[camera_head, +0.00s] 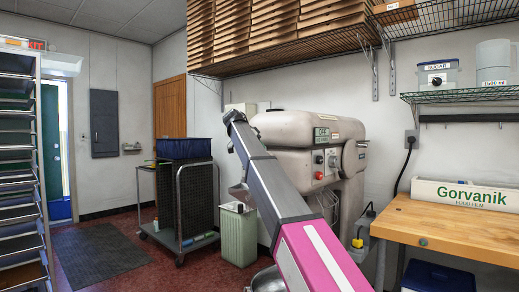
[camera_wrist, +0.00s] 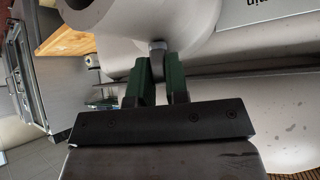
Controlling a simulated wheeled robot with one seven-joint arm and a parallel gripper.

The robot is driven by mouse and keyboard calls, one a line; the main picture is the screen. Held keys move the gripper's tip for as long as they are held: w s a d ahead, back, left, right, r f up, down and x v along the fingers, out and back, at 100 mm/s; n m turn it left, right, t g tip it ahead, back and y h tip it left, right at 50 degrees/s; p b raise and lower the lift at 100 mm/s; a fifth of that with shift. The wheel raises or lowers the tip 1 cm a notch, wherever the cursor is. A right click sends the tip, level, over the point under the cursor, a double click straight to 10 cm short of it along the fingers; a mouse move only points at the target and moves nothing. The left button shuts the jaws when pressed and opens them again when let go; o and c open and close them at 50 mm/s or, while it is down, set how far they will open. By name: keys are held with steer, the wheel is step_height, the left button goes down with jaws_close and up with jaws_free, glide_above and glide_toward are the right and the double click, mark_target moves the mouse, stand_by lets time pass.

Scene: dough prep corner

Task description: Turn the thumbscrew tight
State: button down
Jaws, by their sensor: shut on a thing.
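In the wrist view, my gripper (camera_wrist: 158,88) has its two green fingers closed around a small grey metal thumbscrew (camera_wrist: 157,46). The thumbscrew's rounded head shows just above the fingertips, against the rounded pale hub of the mixer. The rest of it between the fingers is partly hidden. In the head view, the big beige mixer (camera_head: 290,128) stands against the wall, and my arm reaches across in front of it. My gripper and the thumbscrew cannot be made out there.
A wooden workbench (camera_head: 430,225) with a white Gorvanik box (camera_head: 470,194) stands at the right. A pale green bin (camera_head: 238,236) and a dark wheeled cart (camera_head: 190,190) stand left of the mixer. A wire shelf (camera_head: 300,50) holds stacked boxes above. Floor is open at the left around a dark mat (camera_head: 100,255).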

steer(key=shift+w+a+m+g, duration=0.1)
steer(key=shift+m+g, duration=0.4)
steer(key=shift+m, duration=0.2)
steer(key=shift+h, duration=0.3)
steer(key=c, duration=1.1)
jaws_free()
steer(key=v, duration=0.7)
steer(key=shift+a+r, duration=0.1)
steer(key=shift+r, duration=0.1)
